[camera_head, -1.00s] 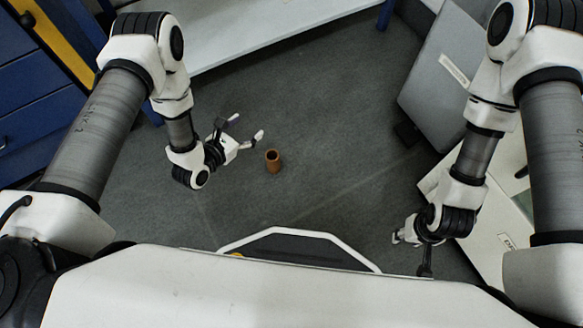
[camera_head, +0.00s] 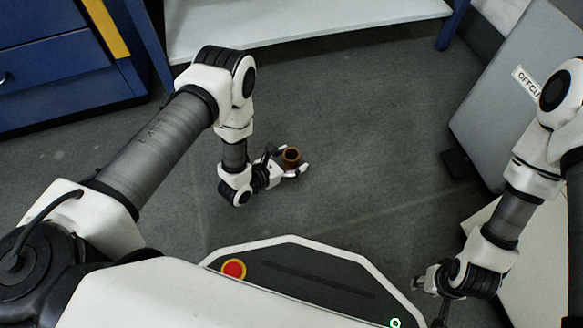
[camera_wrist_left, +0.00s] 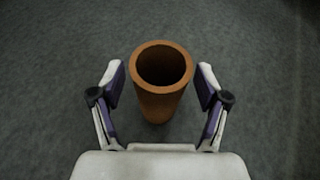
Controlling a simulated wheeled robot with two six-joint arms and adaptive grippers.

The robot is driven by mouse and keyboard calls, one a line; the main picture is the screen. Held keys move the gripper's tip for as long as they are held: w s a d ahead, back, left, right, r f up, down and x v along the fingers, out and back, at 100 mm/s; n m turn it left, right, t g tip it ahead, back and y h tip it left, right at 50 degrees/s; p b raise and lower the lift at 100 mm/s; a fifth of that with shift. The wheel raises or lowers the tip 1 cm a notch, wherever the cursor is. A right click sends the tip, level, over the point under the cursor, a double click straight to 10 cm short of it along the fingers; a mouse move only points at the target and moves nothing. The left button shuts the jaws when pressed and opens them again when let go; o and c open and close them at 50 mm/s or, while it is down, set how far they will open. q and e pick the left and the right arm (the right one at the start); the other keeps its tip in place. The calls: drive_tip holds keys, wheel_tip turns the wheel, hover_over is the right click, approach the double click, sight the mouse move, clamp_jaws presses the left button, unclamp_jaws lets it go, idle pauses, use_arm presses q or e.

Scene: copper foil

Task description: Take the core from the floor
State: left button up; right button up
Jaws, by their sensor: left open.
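The core is a short copper-brown hollow tube (camera_head: 291,156) standing upright on the grey floor. In the left wrist view the core (camera_wrist_left: 161,100) stands between the two fingers, with a gap on each side. My left gripper (camera_head: 289,164) is open around it; it also shows in the left wrist view (camera_wrist_left: 160,88). My right gripper (camera_head: 420,283) hangs at the lower right, away from the core; its fingers are too small to tell their opening.
A white bench (camera_head: 300,22) stands at the back and a blue drawer cabinet (camera_head: 60,75) at the left. A grey bin (camera_head: 520,85) labelled "OFFCU…" and a white box (camera_head: 480,222) stand at the right. The floor around the core is clear.

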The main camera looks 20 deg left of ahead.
use_arm(q)
drive_tip(key=shift+r, duration=0.1)
drive_tip(key=c, duration=1.2)
drive_tip(key=shift+o, duration=0.2)
